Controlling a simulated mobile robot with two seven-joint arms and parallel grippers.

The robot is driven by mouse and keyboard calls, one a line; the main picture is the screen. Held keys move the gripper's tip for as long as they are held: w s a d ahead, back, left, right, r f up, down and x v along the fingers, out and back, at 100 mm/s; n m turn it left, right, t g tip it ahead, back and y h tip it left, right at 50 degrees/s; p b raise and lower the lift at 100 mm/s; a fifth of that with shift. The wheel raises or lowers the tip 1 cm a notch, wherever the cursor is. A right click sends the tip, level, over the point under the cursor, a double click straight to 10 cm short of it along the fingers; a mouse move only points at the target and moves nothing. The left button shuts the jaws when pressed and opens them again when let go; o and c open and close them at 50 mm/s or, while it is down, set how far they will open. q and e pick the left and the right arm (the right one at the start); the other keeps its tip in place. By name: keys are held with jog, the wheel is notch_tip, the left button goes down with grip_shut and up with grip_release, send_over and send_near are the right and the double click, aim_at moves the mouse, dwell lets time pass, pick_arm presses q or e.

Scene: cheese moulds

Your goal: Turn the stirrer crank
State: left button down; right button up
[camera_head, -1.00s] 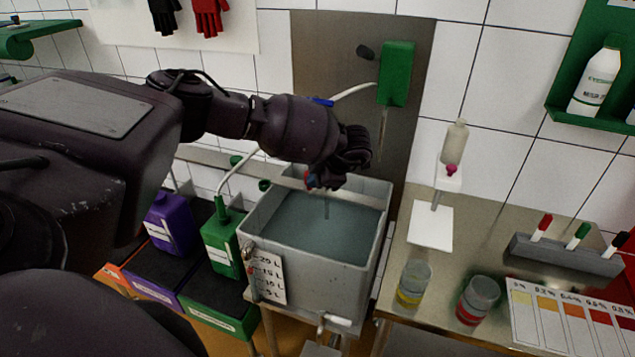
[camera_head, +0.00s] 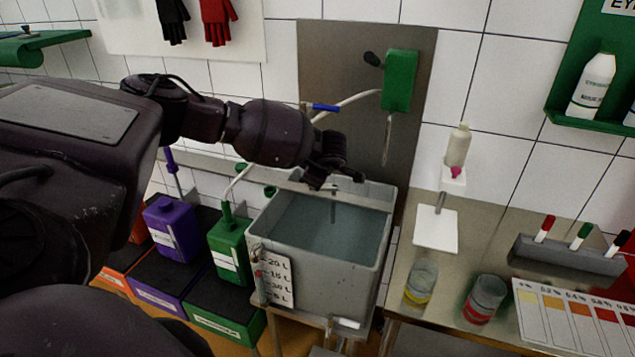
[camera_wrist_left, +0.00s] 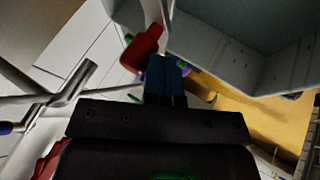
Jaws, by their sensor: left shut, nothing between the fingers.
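The grey tank (camera_head: 375,262) holds bluish liquid, with a crossbar (camera_head: 372,200) over it and a thin stirrer shaft (camera_head: 333,208) going down into the liquid. My left gripper (camera_head: 336,172) is above the crossbar and hides the top of the stirrer, so the crank is not clear in the head view. In the left wrist view, the blue fingers (camera_wrist_left: 167,75) are shut and empty. A red handle (camera_wrist_left: 142,49), probably the crank's grip, is just beside the fingertips; I cannot tell whether they touch. My right gripper is not in view.
A pipe with a blue lever (camera_head: 325,107) and a green wall box (camera_head: 398,80) are behind the tank. Purple (camera_head: 173,228) and green (camera_head: 229,248) canisters stand left. A steel table (camera_head: 480,226) with two cups is right.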

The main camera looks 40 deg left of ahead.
pick_arm(q)
jog(key=a+m+t, duration=0.1)
jog(key=m, duration=0.1)
jog(key=w+m+t+h+b, duration=0.1)
jog(key=w+a+m+h, duration=0.1)
jog(key=m, duration=0.1)
jog(key=shift+a+f+m+t+b, duration=0.15)
jog(key=shift+a+m+t+b, duration=0.15)
jog(key=shift+a+t+b, duration=0.1)
jog(key=shift+w+a+m+t+h+b, duration=0.2)
jog(key=shift+w+m+h, duration=0.1)
jog(key=shift+m+h, duration=0.25)
jog(key=shift+w+a+m+t+h+b, duration=0.1)
jog(key=shift+w+m+t+h+b, duration=0.15)
jog(key=shift+m+h, duration=0.3)
jog(key=shift+w+a+b, duration=0.1)
jog(key=shift+w+b, duration=0.2)
jog(key=shift+w, duration=0.55)
jog(key=shift+a, duration=0.1)
jog(key=shift+w, duration=0.15)
